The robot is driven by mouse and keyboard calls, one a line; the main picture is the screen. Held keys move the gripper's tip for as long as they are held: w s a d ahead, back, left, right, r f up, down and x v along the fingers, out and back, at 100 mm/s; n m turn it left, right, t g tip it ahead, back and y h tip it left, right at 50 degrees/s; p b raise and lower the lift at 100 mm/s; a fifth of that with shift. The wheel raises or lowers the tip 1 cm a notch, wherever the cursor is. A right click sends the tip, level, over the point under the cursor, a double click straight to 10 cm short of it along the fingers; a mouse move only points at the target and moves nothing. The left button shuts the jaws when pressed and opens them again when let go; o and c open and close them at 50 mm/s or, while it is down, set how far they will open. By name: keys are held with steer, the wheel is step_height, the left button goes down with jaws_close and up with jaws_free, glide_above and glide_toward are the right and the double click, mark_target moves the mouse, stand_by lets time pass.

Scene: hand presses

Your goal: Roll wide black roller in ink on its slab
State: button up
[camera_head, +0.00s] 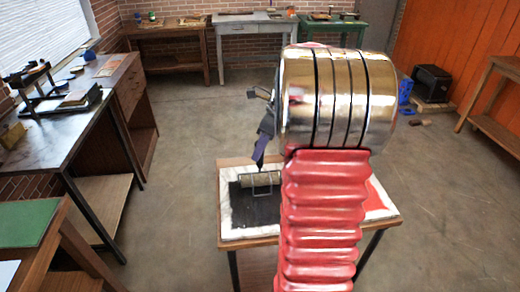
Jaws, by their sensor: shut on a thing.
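My gripper (265,130) shows as a dark shape to the left of my arm's shiny metal part, and much of it is hidden. It is shut on the handle of the wide roller (260,181). I cannot tell whether the cylinder touches the ink.
A red inked area (377,195) lies at the slab's right, partly behind my arm. The slab rests on a small wooden table (234,162). A workbench (70,130) with equipment stands on the left. More tables line the back wall. Bare floor surrounds the small table.

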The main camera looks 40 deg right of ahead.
steer(key=shift+s+a+f, duration=0.1)
steer(key=shift+s+a, duration=0.45)
steer(key=shift+s, duration=0.25)
steer(key=shift+s+a+f, duration=0.1)
steer(key=shift+s+a, duration=0.4)
steer(key=shift+s, duration=0.25)
steer(key=shift+s+a+r, duration=0.1)
steer(key=shift+s+a, duration=0.45)
steer(key=shift+s, duration=0.25)
steer(key=shift+s+a+r, duration=0.1)
steer(key=shift+s+a, duration=0.4)
steer(key=shift+s, duration=0.25)
steer(key=s+a, duration=0.2)
steer(key=s, duration=0.1)
steer(key=shift+r, duration=0.1)
